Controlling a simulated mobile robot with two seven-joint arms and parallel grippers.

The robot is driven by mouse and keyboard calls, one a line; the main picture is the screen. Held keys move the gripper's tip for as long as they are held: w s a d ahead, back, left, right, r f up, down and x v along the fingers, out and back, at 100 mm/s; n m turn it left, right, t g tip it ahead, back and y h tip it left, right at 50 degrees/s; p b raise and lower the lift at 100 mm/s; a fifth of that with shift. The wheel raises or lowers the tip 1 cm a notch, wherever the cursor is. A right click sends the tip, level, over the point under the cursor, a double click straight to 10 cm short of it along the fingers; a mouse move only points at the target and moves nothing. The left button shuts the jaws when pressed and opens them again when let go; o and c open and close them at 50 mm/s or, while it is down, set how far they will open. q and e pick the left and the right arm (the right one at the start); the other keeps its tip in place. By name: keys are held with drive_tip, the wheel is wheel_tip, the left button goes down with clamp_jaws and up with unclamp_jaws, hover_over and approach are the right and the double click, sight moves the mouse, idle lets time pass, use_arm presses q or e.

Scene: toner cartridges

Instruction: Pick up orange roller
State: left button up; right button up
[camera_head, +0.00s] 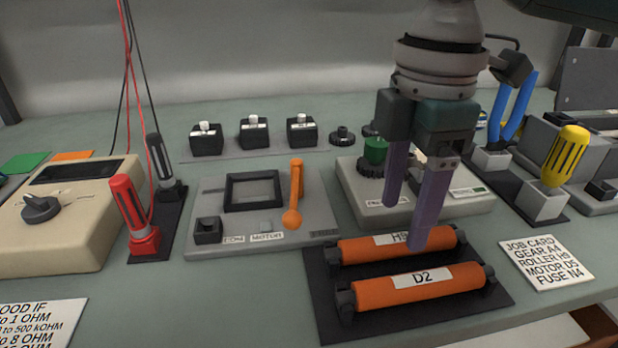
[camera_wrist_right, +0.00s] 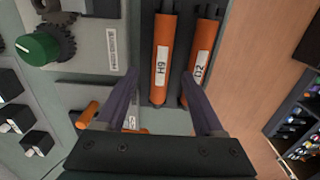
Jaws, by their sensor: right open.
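Two orange rollers lie parallel in a black holder (camera_head: 497,305) at the front right of the bench. The back roller (camera_head: 360,247) has a label reading H9, and the front roller (camera_head: 385,292) has one reading D2. My right gripper (camera_head: 405,226) is open and empty, pointing down over the H9 roller; one finger hides part of its label. In the right wrist view, the H9 roller (camera_wrist_right: 161,60) shows between the two fingers, and the D2 roller (camera_wrist_right: 200,72) is at the right finger. I cannot tell whether the fingers touch either roller. My left gripper is not in view.
A grey station with a green knob (camera_head: 375,150) stands behind the rollers. A panel with an orange lever (camera_head: 294,195) is to the left. A yellow-handled tool (camera_head: 566,157) stands at the right.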

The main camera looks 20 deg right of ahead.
sight(400, 236)
wheel_tip(400, 236, down, 4)
drive_tip(key=shift+s+d+f+b, duration=0.1)
drive_tip(key=shift+s+b, duration=0.05)
drive_tip(key=shift+b, duration=0.25)
clamp_jaws()
idle(0.3)
